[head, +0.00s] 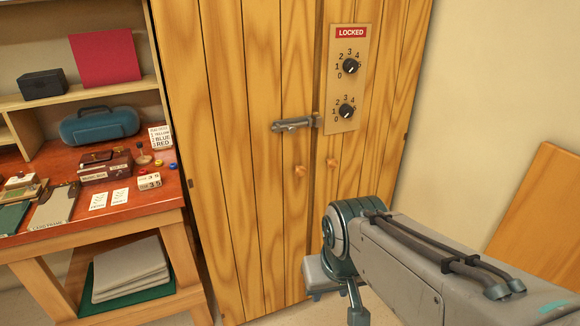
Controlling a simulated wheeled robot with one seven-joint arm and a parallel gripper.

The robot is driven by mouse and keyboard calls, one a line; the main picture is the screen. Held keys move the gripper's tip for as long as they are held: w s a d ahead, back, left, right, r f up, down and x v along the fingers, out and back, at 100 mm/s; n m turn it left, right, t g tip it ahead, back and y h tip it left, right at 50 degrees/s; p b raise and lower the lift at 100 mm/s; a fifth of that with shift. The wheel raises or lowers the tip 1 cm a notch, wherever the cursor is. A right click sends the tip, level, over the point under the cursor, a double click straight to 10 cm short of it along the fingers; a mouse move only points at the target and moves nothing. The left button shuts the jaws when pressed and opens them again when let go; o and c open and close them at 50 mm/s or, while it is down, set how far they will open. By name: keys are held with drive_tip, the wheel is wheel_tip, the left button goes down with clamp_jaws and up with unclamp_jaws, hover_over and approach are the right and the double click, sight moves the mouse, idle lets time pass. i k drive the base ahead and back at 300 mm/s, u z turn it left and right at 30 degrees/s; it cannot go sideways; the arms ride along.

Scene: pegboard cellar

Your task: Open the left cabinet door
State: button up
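The tall wooden cabinet's left door (243,150) is shut, with a small wooden knob (299,172) near its right edge. The right door (377,130) is also shut and has its own knob (332,163). A grey metal latch (295,124) lies across the seam between the doors. A tan panel (342,90) on the right door carries a red sign (350,32) reading LOCKED. Below it are an upper black dial (350,66) and a lower black dial (346,111), both numbered; I cannot read their settings surely. My arm reaches in from the lower right; my gripper's fingers do not show.
A red-topped workbench (90,215) stands left of the cabinet. On it are a blue case (100,126), a printed card (161,137) with BLUE and RED, and number rolls (149,181). A wooden board (545,215) leans at the right wall. My arm covers the floor at lower right.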

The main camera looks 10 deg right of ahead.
sight(236, 71)
drive_tip(key=u, duration=0.05)
drive_tip(key=i, duration=0.45)
drive_tip(key=z, duration=1.3)
